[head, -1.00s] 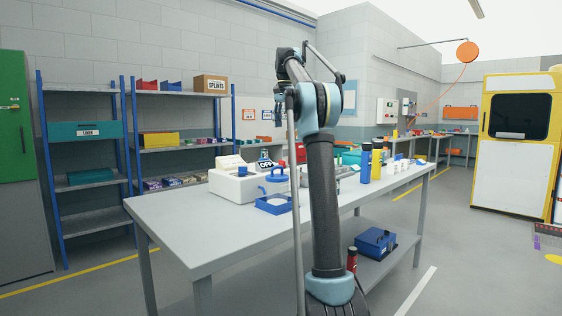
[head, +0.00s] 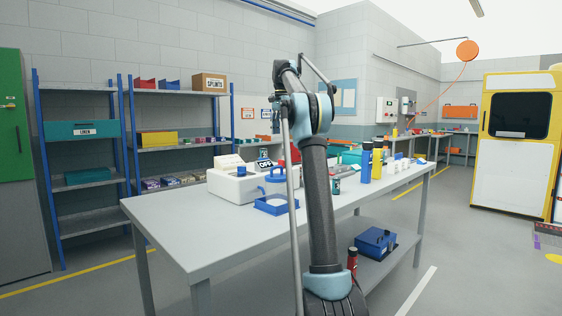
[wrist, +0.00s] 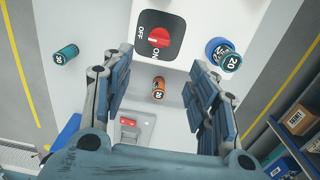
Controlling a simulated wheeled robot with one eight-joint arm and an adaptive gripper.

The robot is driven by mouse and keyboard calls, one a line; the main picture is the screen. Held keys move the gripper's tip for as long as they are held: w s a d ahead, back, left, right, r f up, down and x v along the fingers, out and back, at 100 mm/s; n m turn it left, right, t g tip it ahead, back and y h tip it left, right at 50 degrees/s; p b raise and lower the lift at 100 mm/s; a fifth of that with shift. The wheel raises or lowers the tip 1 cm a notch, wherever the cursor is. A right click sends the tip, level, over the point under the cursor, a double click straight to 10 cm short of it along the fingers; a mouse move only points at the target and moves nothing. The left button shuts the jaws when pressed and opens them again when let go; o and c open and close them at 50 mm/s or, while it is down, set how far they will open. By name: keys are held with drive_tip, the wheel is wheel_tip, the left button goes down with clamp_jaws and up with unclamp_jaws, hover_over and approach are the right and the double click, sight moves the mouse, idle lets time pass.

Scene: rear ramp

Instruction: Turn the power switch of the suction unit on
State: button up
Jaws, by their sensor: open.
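The white suction unit (head: 232,186) stands on the left part of the grey table. A small dark sign reading OFF (head: 264,165) shows at its right. In the wrist view, a black plate (wrist: 178,25) on the white body (wrist: 205,14) carries a round red knob (wrist: 162,38) between the words OFF and ON. I cannot tell surely which way the knob points. My gripper (wrist: 161,60) is open and empty, its fingers spread to either side, with the knob beyond the tips. The gripper is not clear in the head view.
An orange cylinder (wrist: 158,88) shows between the fingers. A teal cylinder (wrist: 66,53) is at left, a blue round item (wrist: 222,52) at right. A white fixture with a red switch (wrist: 128,122) is below. A blue frame (head: 277,204) lies on the grey table (head: 180,220).

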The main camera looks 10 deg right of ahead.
sight(281, 163)
wheel_tip(281, 163, down, 14)
drive_tip(key=shift+r, duration=0.25)
idle(0.4)
drive_tip(key=c, duration=1.1)
